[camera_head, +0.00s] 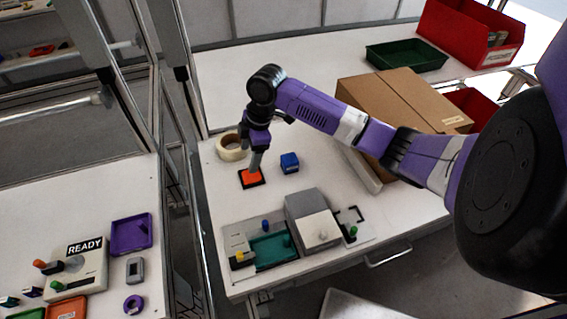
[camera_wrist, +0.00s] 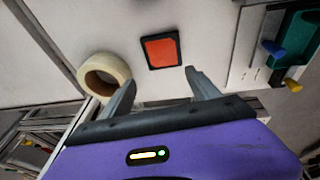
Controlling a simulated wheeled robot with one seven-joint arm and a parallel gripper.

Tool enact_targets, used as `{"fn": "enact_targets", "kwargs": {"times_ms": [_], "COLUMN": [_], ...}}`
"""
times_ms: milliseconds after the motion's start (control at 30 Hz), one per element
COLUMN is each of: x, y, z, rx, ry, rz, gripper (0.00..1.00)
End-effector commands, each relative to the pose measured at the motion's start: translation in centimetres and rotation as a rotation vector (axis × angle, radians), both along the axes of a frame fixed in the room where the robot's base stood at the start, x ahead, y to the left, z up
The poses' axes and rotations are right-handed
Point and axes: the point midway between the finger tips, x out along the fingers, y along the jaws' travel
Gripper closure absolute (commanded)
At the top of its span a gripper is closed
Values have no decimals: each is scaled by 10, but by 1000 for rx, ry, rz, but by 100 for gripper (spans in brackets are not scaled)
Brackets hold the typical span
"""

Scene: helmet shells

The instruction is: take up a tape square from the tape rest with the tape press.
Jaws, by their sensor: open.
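An orange square with a black border (camera_head: 250,179) lies flat on the white table, and it also shows in the wrist view (camera_wrist: 161,51). I cannot tell whether it is the tape rest with its tape or another pad. My gripper (camera_head: 256,166) points down close over this square. In the wrist view my gripper (camera_wrist: 160,79) has its two fingers wide apart with nothing between them. A small blue block (camera_head: 289,162) stands right of the square. I cannot tell whether this block is the tape press; no press is held.
A cream tape roll (camera_head: 232,148) lies left of and behind the orange square. A grey fixture (camera_head: 308,218) with a green tray (camera_head: 270,249) stands in front. A cardboard box (camera_head: 400,105) is at the back right. A side bench with a READY box (camera_head: 85,268) is left.

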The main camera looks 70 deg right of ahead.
Motion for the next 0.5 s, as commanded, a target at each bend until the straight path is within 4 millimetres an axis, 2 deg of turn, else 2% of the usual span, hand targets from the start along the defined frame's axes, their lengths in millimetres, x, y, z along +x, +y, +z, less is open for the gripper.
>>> {"fn": "enact_targets", "kwargs": {"times_ms": [33,100,200,300,500], "x": [-25,-54,-83,-97,-99], "y": [-28,-52,-74,-82,-84], "z": [0,0,2,0,-18], "rx": [-30,-51,-67,-72,-73], "ry": [64,139,212,246,253], "rz": [-8,-13,-19,-22,-22], "gripper": [29,29,29,29,29]}}
